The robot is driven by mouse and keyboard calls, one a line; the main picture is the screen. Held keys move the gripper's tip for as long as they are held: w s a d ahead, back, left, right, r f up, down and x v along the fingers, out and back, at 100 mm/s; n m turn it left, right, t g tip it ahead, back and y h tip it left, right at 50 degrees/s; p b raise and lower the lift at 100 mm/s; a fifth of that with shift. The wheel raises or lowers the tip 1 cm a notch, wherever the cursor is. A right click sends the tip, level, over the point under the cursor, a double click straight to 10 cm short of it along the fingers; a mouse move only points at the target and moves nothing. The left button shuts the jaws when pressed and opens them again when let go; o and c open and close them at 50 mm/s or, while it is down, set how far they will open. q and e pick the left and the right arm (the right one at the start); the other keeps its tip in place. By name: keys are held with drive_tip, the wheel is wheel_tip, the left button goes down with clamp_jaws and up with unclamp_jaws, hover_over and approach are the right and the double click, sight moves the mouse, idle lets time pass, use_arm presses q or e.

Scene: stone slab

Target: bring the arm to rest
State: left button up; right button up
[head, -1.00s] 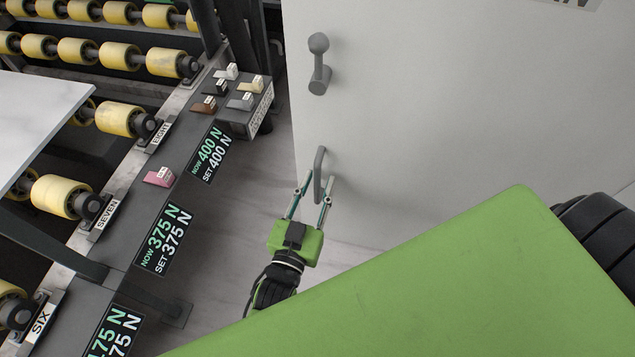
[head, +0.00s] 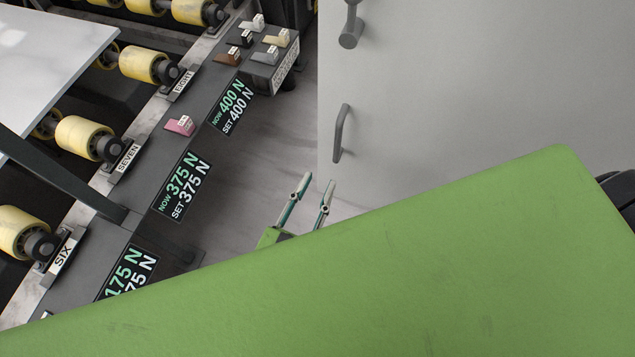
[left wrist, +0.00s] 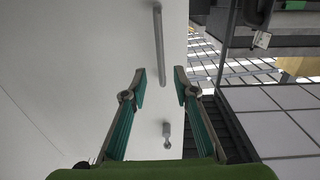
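My left gripper (head: 311,192) shows in the head view just beyond the edge of my green body panel, which hides its base and arm. Its two fingers are apart with nothing between them. In the left wrist view the left gripper (left wrist: 159,84) is also open and empty. The grey door handle (head: 341,133) on the light grey door (head: 470,90) is beyond the fingertips, apart from them. A bar handle (left wrist: 159,45) shows ahead of the fingers in the left wrist view. My right gripper is not in view.
A console with displays (head: 181,187), a pink switch (head: 180,126) and several small switches (head: 265,55) stands at the left. Yellow rollers (head: 85,138) and a pale slab (head: 50,60) lie beyond it. Some floor (head: 280,140) is clear between console and door.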

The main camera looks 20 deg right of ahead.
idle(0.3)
use_arm(q)
drive_tip(key=s+a+f+n+g+y+b, duration=0.1)
drive_tip(key=a+f+g+y, duration=0.15)
drive_tip(key=a+f, duration=0.65)
drive_tip(key=s+a+f+n+g+y+b, duration=0.1)
drive_tip(key=a+f+y, duration=0.15)
drive_tip(key=f, duration=1.35)
drive_tip(key=s+a+f+n+g+y+b, duration=0.1)
drive_tip(key=s+a+f+g+y+b, duration=0.15)
drive_tip(key=a+f, duration=0.65)
drive_tip(key=s+a+f+n+g+y, duration=0.1)
drive_tip(key=s+a+f+g, duration=0.1)
drive_tip(key=s+a+f, duration=0.2)
drive_tip(key=s+a+f+n+g+y+b, duration=0.1)
drive_tip(key=s+a+f, duration=0.4)
drive_tip(key=s+f, duration=0.5)
drive_tip(key=s+a+f+n+g+y, duration=0.1)
drive_tip(key=s+a+f+g+y, duration=0.1)
drive_tip(key=s+f, duration=0.5)
drive_tip(key=shift+s+a+f+g+y+b, duration=0.2)
drive_tip(key=shift+s+a+g+y+b, duration=0.3)
drive_tip(key=shift+a, duration=0.7)
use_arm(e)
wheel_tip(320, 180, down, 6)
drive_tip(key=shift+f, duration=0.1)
